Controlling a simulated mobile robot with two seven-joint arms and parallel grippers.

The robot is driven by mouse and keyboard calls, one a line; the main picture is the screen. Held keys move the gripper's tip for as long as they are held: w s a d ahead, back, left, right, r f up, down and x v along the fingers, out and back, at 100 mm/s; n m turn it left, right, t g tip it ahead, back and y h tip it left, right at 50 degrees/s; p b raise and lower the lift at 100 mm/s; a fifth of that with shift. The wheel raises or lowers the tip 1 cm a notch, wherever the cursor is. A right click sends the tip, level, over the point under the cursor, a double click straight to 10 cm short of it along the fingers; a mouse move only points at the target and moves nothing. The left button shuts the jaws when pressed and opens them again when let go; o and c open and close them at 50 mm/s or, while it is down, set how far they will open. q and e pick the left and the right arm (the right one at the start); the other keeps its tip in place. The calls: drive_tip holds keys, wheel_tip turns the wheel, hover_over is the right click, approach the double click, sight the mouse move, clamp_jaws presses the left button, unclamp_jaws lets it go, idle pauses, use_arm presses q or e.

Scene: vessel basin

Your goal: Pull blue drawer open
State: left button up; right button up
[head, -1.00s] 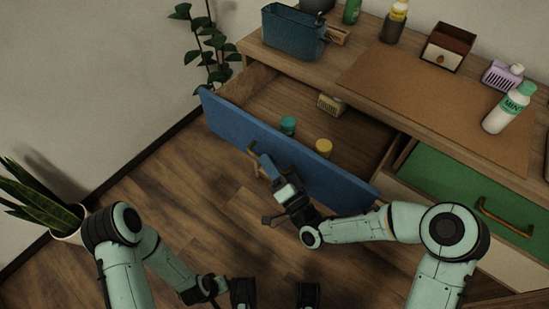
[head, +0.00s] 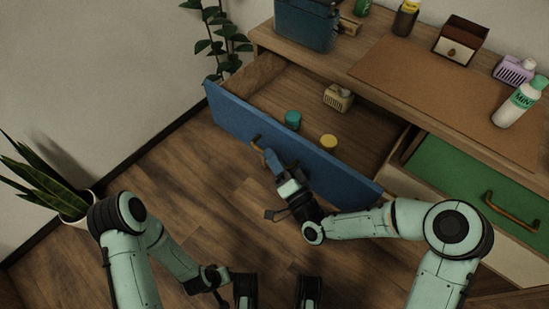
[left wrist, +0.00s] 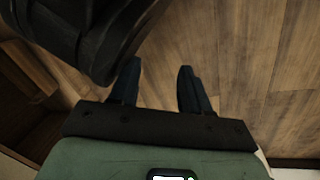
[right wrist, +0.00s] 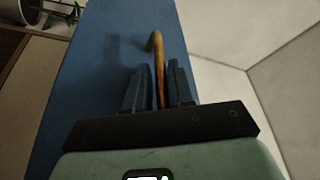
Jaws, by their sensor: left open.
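The blue drawer (head: 285,143) is pulled well out of the wooden cabinet, and its inside shows. Its curved, wooden-looking handle (head: 257,143) is on the front face and also shows in the right wrist view (right wrist: 158,45). My right gripper (head: 271,157) is at the handle. In the right wrist view its two fingers (right wrist: 160,85) stand close on either side of the handle, closed around it. My left gripper (left wrist: 158,85) is open and empty, low over the floor and away from the drawer.
The drawer holds a teal-lidded jar (head: 292,119), a yellow-lidded jar (head: 328,142) and a yellowish box (head: 338,97). A green drawer (head: 455,175) is to the right. A potted plant (head: 75,208) stands at left. The wood floor (head: 165,165) before the drawer is clear.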

drive_tip(key=shift+s, duration=0.1)
use_arm(q)
drive_tip(key=w+r, duration=0.1)
drive_tip(key=w+r+t+p, duration=0.1)
drive_tip(key=shift+w+d+r, duration=0.2)
drive_tip(key=shift+w+r, duration=0.1)
drive_tip(key=shift+w, duration=0.1)
use_arm(e)
drive_tip(key=v, duration=1.3)
drive_tip(key=shift+d, duration=0.15)
